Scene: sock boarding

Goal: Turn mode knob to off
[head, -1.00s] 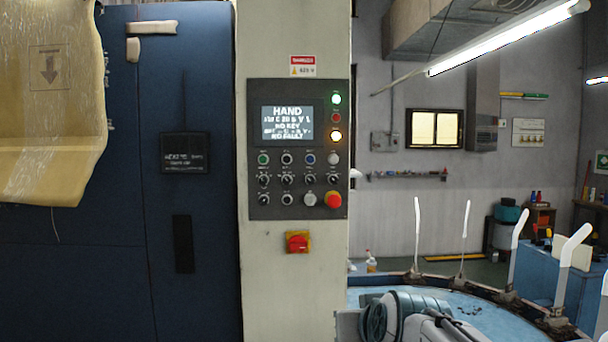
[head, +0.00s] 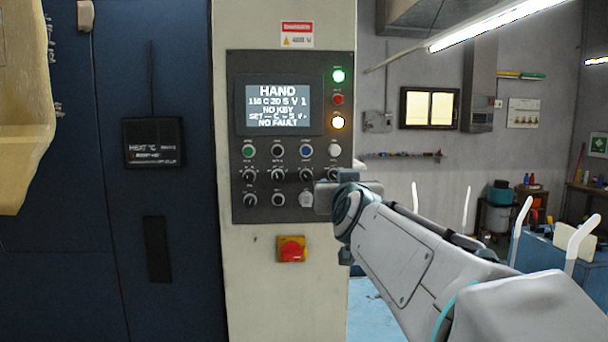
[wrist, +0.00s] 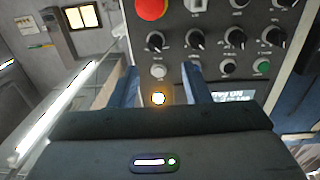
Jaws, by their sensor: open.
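The control panel (head: 290,160) is dark grey on a cream column. Its screen (head: 279,106) reads HAND, with NO KEY and NO FAULT below. A row of black rotary knobs (head: 278,175) runs under the push buttons, with another knob (head: 250,200) at lower left. Which one is the mode knob I cannot read. In the wrist view the panel is upside down, with the knob row (wrist: 195,40) beyond my fingers. My gripper (wrist: 162,72) is open and empty, its fingers either side of a white button (wrist: 158,72). In the head view my arm covers the panel's lower right corner.
A red emergency stop (wrist: 152,8) sits near the knobs, hidden by my arm in the head view. A red-on-yellow switch (head: 291,249) is below the panel. A lit amber lamp (wrist: 158,98) lies between my fingers in the wrist view. A blue cabinet stands left.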

